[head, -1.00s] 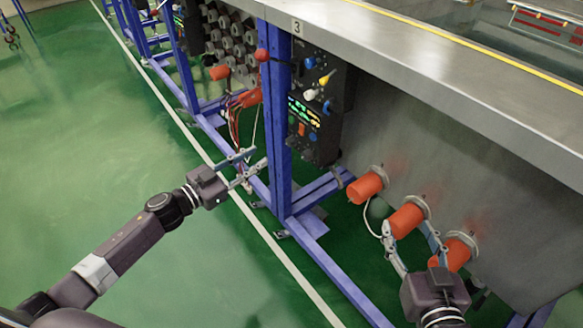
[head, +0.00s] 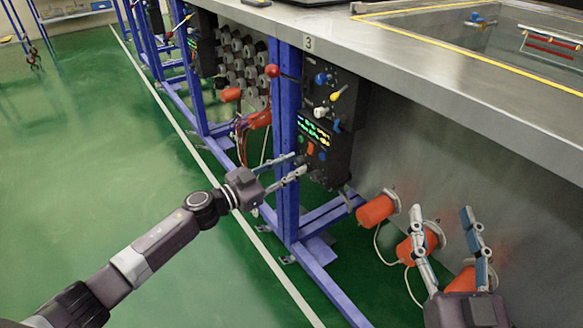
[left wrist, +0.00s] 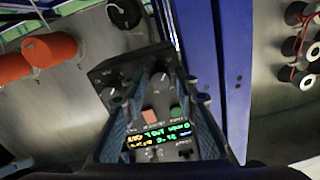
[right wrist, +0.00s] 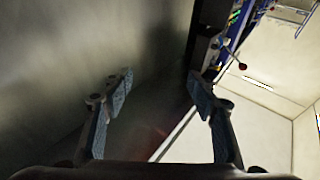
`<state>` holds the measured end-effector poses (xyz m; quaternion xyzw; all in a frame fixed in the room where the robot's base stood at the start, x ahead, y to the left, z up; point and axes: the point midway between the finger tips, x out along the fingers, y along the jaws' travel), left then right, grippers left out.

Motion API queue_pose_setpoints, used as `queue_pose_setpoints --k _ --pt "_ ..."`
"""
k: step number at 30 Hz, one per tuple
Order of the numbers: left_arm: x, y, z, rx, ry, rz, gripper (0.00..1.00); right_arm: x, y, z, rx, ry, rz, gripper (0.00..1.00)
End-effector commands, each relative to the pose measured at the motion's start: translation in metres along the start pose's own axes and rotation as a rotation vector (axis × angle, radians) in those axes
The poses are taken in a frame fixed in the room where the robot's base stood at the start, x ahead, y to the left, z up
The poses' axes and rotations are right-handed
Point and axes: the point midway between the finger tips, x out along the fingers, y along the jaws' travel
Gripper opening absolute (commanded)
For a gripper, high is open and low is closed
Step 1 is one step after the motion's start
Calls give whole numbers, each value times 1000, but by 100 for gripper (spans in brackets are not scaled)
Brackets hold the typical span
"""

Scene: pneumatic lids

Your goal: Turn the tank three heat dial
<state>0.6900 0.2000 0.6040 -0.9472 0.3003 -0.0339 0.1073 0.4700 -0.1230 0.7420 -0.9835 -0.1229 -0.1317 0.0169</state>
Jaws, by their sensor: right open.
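The tank three control panel (head: 325,125) is a dark box on a blue post under the label 3 (head: 308,43). Its upper part carries blue, yellow and white handles. Its lower part has a lit display (head: 314,133), an orange button (head: 310,149) and small knobs. I cannot tell which knob is the heat dial. My left gripper (head: 301,165) is open in front of the lower part. In the left wrist view, the display (left wrist: 158,136) and a dark knob (left wrist: 160,82) show between its fingers. My right gripper (head: 440,212) is open and empty near the orange cylinders.
Orange cylinders (head: 376,209) with cables stick out of the tank's side wall, close to my right gripper. The blue post (head: 287,150) stands beside the panel. The steel tank rim (head: 430,75) overhangs above. The green floor at left is clear.

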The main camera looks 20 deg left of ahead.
Motion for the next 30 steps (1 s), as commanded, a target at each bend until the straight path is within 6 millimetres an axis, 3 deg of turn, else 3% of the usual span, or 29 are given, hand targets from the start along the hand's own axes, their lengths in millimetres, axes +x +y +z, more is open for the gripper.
queue_pose_setpoints --k 7,15,30 --pt "1 0 0 -1 0 0 27 0 0 -1 0 4 0 54" --pt "0 0 0 -1 0 0 0 0 0 -1 0 3 0 54" --pt "1 0 0 128 7 -2 0 0 1 8 -1 -44 2 54"
